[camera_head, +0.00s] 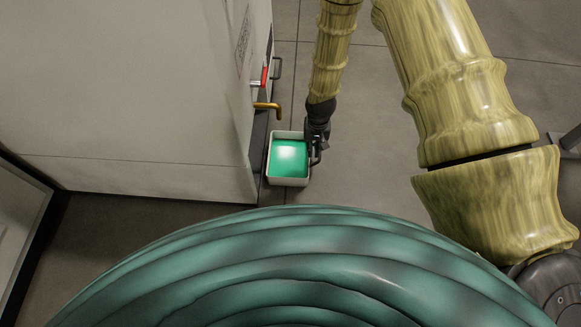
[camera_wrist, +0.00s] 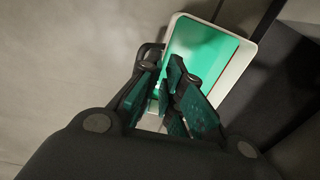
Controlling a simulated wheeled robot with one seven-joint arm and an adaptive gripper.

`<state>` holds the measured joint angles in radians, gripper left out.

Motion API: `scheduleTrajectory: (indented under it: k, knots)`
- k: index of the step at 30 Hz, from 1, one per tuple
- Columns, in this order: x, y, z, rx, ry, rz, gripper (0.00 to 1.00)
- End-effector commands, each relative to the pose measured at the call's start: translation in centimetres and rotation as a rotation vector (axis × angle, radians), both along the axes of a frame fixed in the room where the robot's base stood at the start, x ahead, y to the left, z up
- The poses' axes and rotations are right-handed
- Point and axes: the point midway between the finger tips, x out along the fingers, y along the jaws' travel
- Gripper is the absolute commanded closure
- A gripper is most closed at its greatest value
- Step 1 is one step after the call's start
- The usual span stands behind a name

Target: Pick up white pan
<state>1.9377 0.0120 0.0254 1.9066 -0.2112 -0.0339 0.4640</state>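The white pan (camera_head: 309,174) is a rectangular tray with a white rim, holding bright green liquid. In the head view it sits low by the foot of the large pale cabinet. My gripper (camera_head: 317,150) is at its right side, by a dark handle-like loop. In the wrist view the pan (camera_wrist: 243,62) lies just beyond my fingers (camera_wrist: 163,78), which overlap its near edge. The two fingers are close together with a narrow gap. They hide part of the edge and handle, so I cannot tell whether they grip it.
The pale cabinet (camera_head: 130,100) stands directly left of the pan. A brass spout (camera_head: 268,107) and a red-handled valve (camera_head: 263,76) stick out from the cabinet above the pan. Grey floor (camera_head: 375,150) right of the pan is clear.

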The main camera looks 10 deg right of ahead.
Motion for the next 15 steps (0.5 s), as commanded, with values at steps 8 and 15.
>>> scheduleTrajectory:
  k: [8, 15]
  knots:
    - [3.9, -0.1, -1.0, -0.019, -0.002, -0.027, 0.92]
    - [4.0, -0.1, -3.0, -0.021, -0.001, -0.028, 0.92]
